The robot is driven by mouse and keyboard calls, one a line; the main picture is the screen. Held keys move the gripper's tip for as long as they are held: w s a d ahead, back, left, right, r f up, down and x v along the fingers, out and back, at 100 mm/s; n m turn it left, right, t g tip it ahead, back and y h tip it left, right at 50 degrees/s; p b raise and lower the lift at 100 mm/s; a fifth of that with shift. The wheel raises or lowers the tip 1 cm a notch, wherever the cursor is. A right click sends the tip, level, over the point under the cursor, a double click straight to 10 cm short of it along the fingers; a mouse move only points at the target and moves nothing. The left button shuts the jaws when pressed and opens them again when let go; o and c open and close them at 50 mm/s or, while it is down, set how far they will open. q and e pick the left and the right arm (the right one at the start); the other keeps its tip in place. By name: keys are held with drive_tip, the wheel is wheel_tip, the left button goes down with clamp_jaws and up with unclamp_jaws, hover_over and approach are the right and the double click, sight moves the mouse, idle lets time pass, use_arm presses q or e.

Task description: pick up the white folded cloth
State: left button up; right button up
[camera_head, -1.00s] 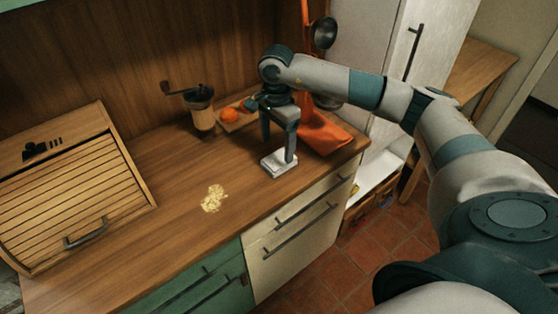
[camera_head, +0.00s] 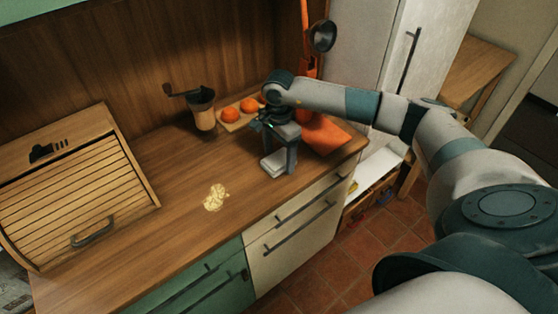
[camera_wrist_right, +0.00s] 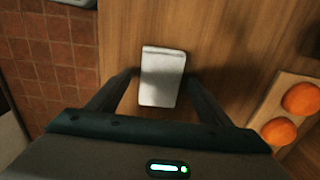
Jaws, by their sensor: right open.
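The white folded cloth (camera_head: 272,166) lies on the wooden counter near its front edge, partly hidden by my right gripper in the head view. In the right wrist view the cloth (camera_wrist_right: 162,77) shows as a pale rectangle ahead of and between the fingers. My right gripper (camera_head: 278,164) points down over the cloth. In the wrist view its two fingers (camera_wrist_right: 160,84) are spread, one on each side of the cloth. I cannot tell how far the tips are above the counter. My left gripper is not in view.
A board with oranges (camera_head: 229,115) lies behind the gripper, beside a coffee grinder (camera_head: 202,112). A bread box (camera_head: 75,195) stands at left. Yellowish crumbs (camera_head: 215,197) lie on the counter; the counter around them is clear.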

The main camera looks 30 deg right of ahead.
sight(279, 159)
drive_tip(key=c, duration=1.1)
drive_tip(key=shift+c, duration=0.2)
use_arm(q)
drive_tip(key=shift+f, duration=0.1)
use_arm(e)
drive_tip(key=shift+r, duration=0.1)
